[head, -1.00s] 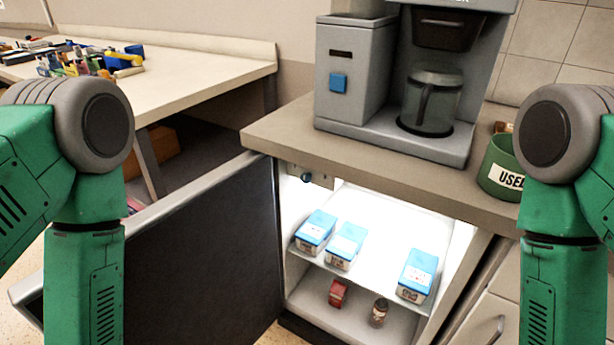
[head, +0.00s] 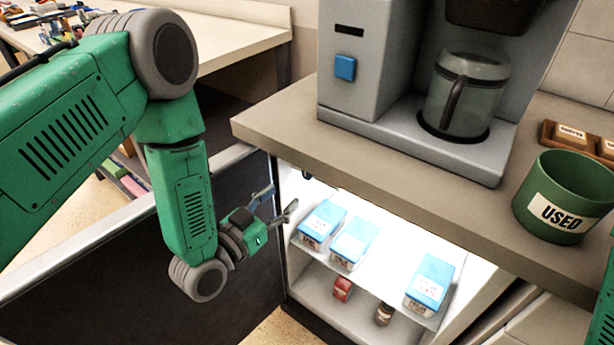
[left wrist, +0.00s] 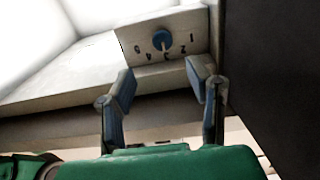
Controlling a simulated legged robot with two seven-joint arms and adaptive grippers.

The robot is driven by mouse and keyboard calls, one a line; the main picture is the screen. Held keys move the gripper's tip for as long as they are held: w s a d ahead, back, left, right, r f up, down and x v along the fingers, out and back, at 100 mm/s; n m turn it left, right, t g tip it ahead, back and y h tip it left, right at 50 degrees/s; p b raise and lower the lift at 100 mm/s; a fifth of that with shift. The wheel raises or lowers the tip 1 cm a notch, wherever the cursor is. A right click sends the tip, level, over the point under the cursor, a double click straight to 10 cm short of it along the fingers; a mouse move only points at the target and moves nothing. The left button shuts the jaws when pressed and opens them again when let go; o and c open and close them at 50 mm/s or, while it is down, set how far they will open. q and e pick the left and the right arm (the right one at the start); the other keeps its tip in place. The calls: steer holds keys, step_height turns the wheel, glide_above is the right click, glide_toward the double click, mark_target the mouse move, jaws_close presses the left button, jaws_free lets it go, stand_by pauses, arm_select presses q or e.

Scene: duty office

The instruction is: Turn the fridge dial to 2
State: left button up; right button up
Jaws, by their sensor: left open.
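The fridge dial (left wrist: 162,40) is a small blue knob on a pale panel in the left wrist view, with numbers around it, appearing upside down; 1, 2, 3 and 4 are legible. A pale pointer mark on the knob seems to face near the 3, but it is small. In the head view the dial (head: 307,175) is a dark blue spot at the top left inside the fridge. My left gripper (head: 280,200) is open and empty at the fridge opening; its fingers (left wrist: 163,75) are spread short of the dial, apart from it. My right gripper is not in view.
The open fridge door (head: 80,300) stands left, behind my left arm. Blue-topped boxes (head: 352,240) are on the shelf; a red item (head: 343,288) and small bottle (head: 384,313) are below. The counter (head: 290,130) overhangs the opening, bearing a coffee machine (head: 350,90) and green USED bin (head: 565,190).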

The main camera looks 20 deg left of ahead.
mark_target(306, 176)
arm_select(q)
steer(key=x, duration=0.5)
steer(key=b+x, duration=0.1)
steer(key=x, duration=0.2)
steer(key=shift+w+a+f, duration=0.15)
steer(key=shift+w+a, duration=0.1)
steer(key=shift+a, duration=0.05)
steer(key=shift+w, duration=0.1)
steer(key=shift+d, duration=0.25)
steer(key=shift+d, duration=0.1)
jaws_close()
